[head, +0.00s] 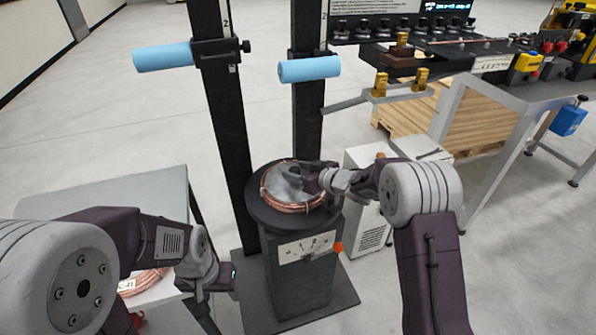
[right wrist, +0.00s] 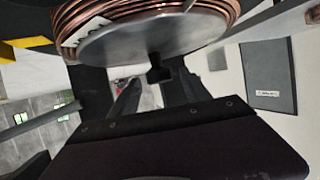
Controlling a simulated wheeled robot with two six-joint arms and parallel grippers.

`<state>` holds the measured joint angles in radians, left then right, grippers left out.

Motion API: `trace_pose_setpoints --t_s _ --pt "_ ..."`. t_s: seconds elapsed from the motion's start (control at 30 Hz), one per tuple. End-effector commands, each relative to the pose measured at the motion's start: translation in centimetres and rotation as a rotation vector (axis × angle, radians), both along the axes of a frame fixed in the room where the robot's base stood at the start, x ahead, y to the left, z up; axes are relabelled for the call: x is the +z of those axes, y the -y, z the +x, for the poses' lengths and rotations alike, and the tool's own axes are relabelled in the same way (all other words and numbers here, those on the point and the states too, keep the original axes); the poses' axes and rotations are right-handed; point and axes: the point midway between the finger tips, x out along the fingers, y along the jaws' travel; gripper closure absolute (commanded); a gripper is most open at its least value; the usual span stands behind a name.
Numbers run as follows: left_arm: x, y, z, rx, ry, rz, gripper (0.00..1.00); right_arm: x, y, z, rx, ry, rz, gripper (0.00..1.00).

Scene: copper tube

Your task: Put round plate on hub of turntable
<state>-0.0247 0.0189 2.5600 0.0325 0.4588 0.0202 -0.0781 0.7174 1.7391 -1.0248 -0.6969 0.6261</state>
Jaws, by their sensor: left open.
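The round plate (head: 284,186) is a grey disc lying over a copper coil (head: 300,209) on top of the black turntable (head: 258,211). In the right wrist view the plate (right wrist: 150,42) shows a black knob (right wrist: 158,70) in front of its face. The hub is hidden under the plate; I cannot tell whether the plate is fully seated. My right gripper (head: 315,178) is at the plate's right side. Its fingers (right wrist: 155,92) are apart, near the knob and not visibly closed on it. My left gripper (head: 228,278) is open and away, beside the left table.
Two black posts with blue rollers (head: 163,56) (head: 309,69) stand behind the turntable. A white table (head: 130,190) with another copper coil (head: 150,279) is at left. A workbench (head: 490,105) with fittings and a white cabinet (head: 368,157) stand at right.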

Motion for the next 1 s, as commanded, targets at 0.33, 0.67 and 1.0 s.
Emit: trace_pose_setpoints --t_s 0.33,0.67,1.0 --pt "0.7 0.0 0.0 0.000 0.000 0.000 0.47 1.9 2.2 -2.4 -0.003 0.000 0.000 0.45" --pt "1.7 0.0 0.0 0.000 0.000 0.000 0.47 4.6 6.7 -7.5 -0.003 0.000 0.000 0.45" --pt "1.8 0.0 0.0 0.000 0.000 0.000 0.47 4.9 7.3 -8.4 0.001 0.000 0.000 0.45"
